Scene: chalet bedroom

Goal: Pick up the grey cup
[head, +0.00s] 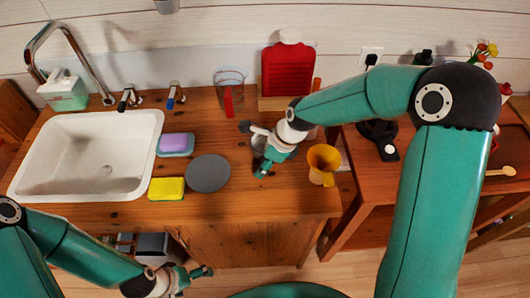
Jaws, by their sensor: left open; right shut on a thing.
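The grey cup (258,143) is on the right part of the wooden counter, mostly hidden by my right gripper. My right gripper (256,151) has its fingers on either side of the cup and is shut on it. I cannot tell whether the cup touches the counter. My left gripper (195,272) is open and empty, low in front of the counter's front edge, well apart from the cup.
A grey disc (207,173), a yellow sponge (166,189) and a purple sponge (176,143) lie left of the cup. Behind are a clear measuring jug (229,90) and a red container (288,70). A white sink (88,155) fills the left.

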